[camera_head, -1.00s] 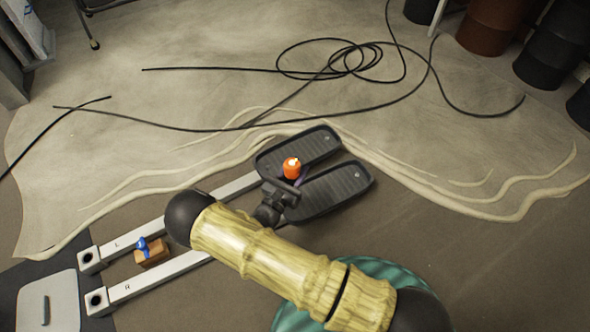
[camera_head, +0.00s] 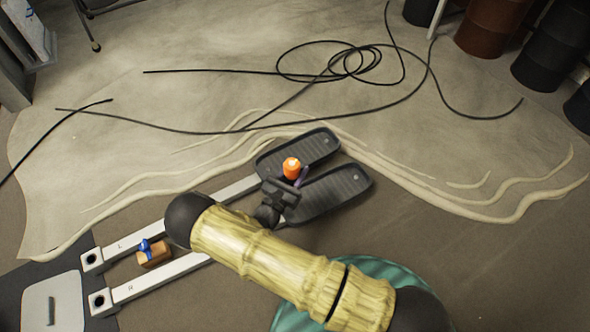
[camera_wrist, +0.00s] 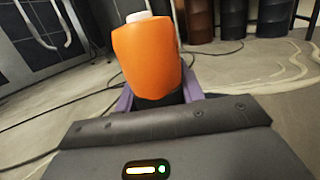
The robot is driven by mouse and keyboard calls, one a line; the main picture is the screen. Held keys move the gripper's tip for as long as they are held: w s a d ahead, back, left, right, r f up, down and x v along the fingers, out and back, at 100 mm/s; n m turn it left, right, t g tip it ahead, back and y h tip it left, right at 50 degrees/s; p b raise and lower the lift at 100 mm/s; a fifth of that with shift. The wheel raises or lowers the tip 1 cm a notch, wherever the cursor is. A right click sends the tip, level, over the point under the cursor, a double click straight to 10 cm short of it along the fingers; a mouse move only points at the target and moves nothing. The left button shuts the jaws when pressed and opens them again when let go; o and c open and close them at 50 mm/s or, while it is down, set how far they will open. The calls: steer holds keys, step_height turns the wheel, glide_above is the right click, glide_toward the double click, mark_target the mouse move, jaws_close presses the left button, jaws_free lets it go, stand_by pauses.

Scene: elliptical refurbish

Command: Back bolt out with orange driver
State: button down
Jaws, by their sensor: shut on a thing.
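The orange driver (camera_head: 292,167) stands upright between the two black pedals. Its orange handle (camera_wrist: 147,58) with a pale top fills the middle of the wrist view. My gripper (camera_head: 300,180) is shut on the driver, with its purple fingers on either side below the handle. The driver's tip and the bolt are hidden behind my gripper and the pedals. The left pedal (camera_head: 312,148) and the right pedal (camera_head: 338,190) sit at the ends of two pale bars (camera_head: 165,275) marked L and R.
A brown block (camera_head: 154,254) with a blue-handled tool (camera_head: 145,244) sits between the bars. A black cable (camera_head: 350,62) lies coiled on the floor behind. Dark drums (camera_head: 545,62) and a rusty drum (camera_head: 490,28) stand at the back right. The floor at right is clear.

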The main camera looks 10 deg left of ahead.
mark_target(295, 159)
steer(key=shift+r+p, duration=0.6)
steer(key=shift+r, duration=0.1)
step_height(295, 159, up, 6)
steer(key=p, duration=0.6)
steer(key=shift+r, duration=0.1)
steer(key=shift+f+b, duration=0.25)
steer(key=shift+b, duration=0.75)
steer(key=shift+a+r+b, duration=0.1)
steer(key=shift+b, duration=1.05)
steer(key=shift+r+b, duration=0.45)
steer(key=shift+b, duration=0.05)
steer(key=shift+f, duration=0.1)
